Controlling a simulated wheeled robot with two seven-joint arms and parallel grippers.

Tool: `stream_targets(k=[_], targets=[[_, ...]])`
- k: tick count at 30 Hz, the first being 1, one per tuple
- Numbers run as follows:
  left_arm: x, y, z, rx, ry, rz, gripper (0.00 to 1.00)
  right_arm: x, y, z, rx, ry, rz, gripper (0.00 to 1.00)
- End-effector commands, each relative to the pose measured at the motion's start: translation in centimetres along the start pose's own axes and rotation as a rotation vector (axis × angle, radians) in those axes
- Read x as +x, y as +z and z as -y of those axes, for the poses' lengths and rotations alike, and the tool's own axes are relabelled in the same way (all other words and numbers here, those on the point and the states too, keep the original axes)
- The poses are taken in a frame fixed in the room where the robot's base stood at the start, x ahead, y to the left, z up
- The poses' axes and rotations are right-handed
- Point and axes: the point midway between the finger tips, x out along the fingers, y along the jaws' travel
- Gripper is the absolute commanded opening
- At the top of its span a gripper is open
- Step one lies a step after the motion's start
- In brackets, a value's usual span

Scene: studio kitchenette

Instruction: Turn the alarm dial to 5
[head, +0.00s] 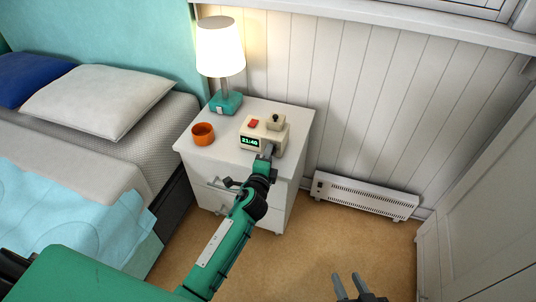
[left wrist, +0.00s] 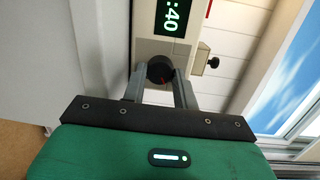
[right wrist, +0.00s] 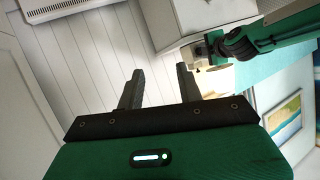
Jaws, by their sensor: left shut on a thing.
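The alarm clock (head: 262,136) is a cream box on the nightstand, with a lit green display reading 21:40. It has a red button (head: 253,124) and a dark knob on a block on top. In the left wrist view the black alarm dial (left wrist: 160,70) with a red mark sits on the clock's front, beside the display (left wrist: 172,17). My left gripper (head: 268,151) is shut on the dial, one finger on each side. The number the dial points to cannot be read. My right gripper (right wrist: 158,85) is open and empty, low at the bottom of the head view (head: 356,285).
The white nightstand (head: 300,122) also holds a lamp (head: 221,55) with a teal base and an orange cup (head: 203,134). A bed (head: 90,130) is on the left. A white heater (head: 362,196) stands by the wall. Floor in front is clear.

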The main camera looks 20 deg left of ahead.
Motion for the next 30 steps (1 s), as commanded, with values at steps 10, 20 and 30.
stream_targets(k=[10,20,30], targets=[[-0.1,0.1,0.3,-0.330,0.034,-0.019,0.06,-1.5,0.3,-2.4,-0.016,0.065,0.208,0.36],[-0.1,0.2,0.4,-0.637,0.062,-0.038,0.06,-5.1,0.8,-5.5,-0.010,0.162,0.490,0.36],[0.0,0.3,0.3,-0.893,0.086,-0.054,0.06,-10.3,1.0,-7.9,0.028,0.257,0.765,0.36]])
